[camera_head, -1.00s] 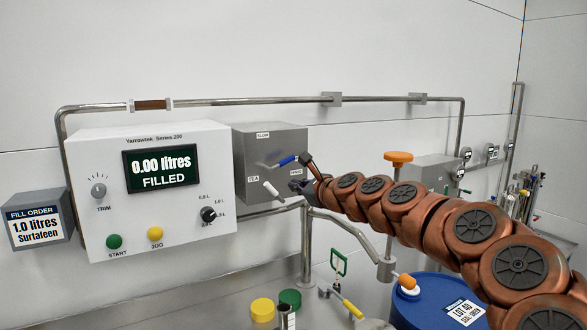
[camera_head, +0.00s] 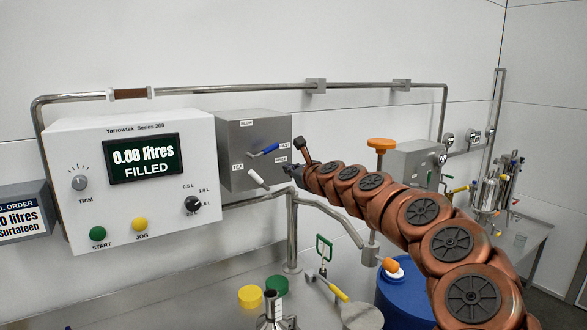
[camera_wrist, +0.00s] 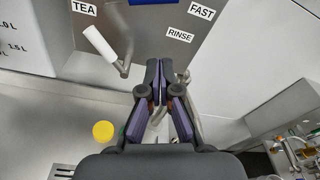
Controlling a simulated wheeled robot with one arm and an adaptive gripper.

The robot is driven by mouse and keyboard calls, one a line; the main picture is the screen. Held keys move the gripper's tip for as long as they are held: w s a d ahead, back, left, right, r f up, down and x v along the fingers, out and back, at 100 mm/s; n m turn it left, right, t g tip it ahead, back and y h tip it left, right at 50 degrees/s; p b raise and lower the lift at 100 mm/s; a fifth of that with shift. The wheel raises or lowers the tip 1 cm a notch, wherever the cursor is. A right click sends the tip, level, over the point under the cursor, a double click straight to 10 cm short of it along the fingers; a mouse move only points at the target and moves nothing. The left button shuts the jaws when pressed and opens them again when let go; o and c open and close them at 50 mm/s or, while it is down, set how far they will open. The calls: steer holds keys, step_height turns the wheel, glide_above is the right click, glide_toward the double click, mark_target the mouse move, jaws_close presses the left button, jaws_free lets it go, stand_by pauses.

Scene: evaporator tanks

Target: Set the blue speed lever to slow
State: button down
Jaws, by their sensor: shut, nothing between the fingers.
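The blue speed lever (camera_head: 265,151) is on the front of a grey box (camera_head: 228,178). Its handle points right, towards the FAST label (camera_head: 283,147); the SLOW label (camera_head: 246,122) is above it. Only a blue strip (camera_wrist: 150,3) shows at the top edge of the wrist view. My gripper (camera_head: 290,171) is to the right of and below the blue handle, near the RINSE label, apart from the lever. In the wrist view my dark fingers (camera_wrist: 161,72) are closed together and empty, below the box's face.
A white-handled lever (camera_head: 258,179) on the same box, beside TEA, is left of my gripper; it also shows in the wrist view (camera_wrist: 100,44). A white control panel (camera_head: 75,150) is further left. A pipe (camera_head: 292,235), an orange-topped valve (camera_head: 380,144) and a blue drum (camera_head: 395,300) are nearby.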

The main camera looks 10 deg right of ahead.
steer(key=x, duration=0.6)
steer(key=shift+w+a+p, duration=0.2)
steer(key=shift+w+p, duration=0.2)
steer(key=shift+s+a+r+p, duration=0.15)
steer(key=shift+r+p, duration=0.2)
steer(key=shift+r, duration=0.3)
steer(key=shift+s+a+r+p, duration=0.2)
steer(key=shift+r+p, duration=0.1)
steer(key=shift+r, duration=0.3)
steer(key=shift+s+a+r+p, duration=0.15)
steer(key=shift+r+p, duration=0.2)
steer(key=shift+r, duration=0.3)
steer(key=shift+a, duration=0.1)
